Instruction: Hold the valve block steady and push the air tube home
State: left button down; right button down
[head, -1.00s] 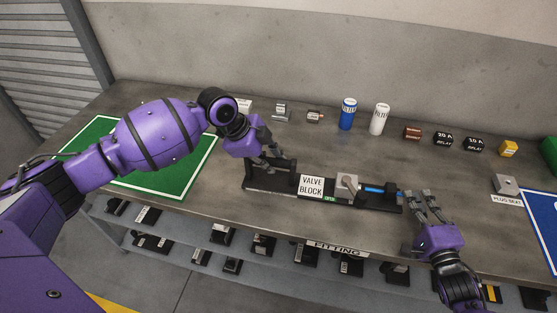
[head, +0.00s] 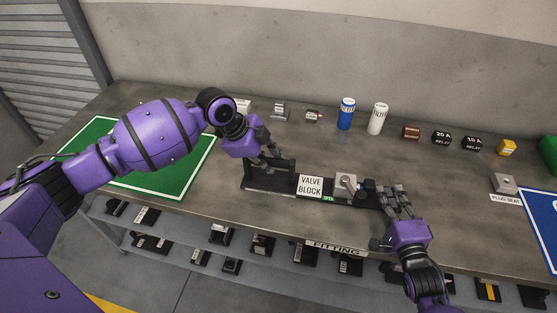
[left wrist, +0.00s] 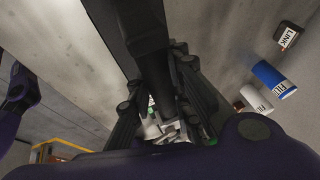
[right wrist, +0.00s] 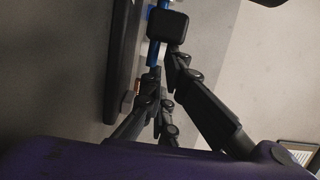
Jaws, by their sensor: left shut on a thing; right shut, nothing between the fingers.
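The valve block is a grey metal block with a lever (head: 347,185), on a black base marked VALVE BLOCK (head: 310,186). It shows partly in the left wrist view (left wrist: 160,128). My left gripper (head: 273,162) is shut on the black upright part at the base's left end. The blue air tube (right wrist: 155,52) runs through a black holder (right wrist: 168,26) in the right wrist view; in the head view it is mostly hidden. My right gripper (head: 393,195) is shut and empty at the base's right end. Its fingertips (right wrist: 159,88) are at the tube's end; I cannot tell if they touch.
A blue filter (head: 345,114) and a white filter (head: 379,119) stand behind the base. Relays (head: 441,138) and a plug seat (head: 504,183) are at the right. A green mat (head: 180,170) lies left. Bare bench lies between the base and filters.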

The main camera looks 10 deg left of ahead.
aim_at(401, 208)
pick_arm(q)
jog(key=shift+s+d+f, duration=0.1)
jog(key=shift+s+f, duration=0.15)
jog(key=shift+f, duration=0.15)
pick_arm(e)
jog(key=shift+s+a+f, duration=0.1)
jog(key=shift+a, duration=0.15)
jog(key=d, duration=0.4)
jog(key=shift+s+d, duration=0.3)
jog(key=shift+d, duration=0.05)
jog(key=v, duration=0.9)
jog(key=shift+s, duration=0.1)
pick_arm(q)
jog(key=c, duration=1.6)
grip_release()
jog(key=shift+o, duration=0.3)
jog(key=shift+w+r, duration=0.1)
jog(key=shift+w, duration=0.05)
jog(key=shift+r, duration=0.1)
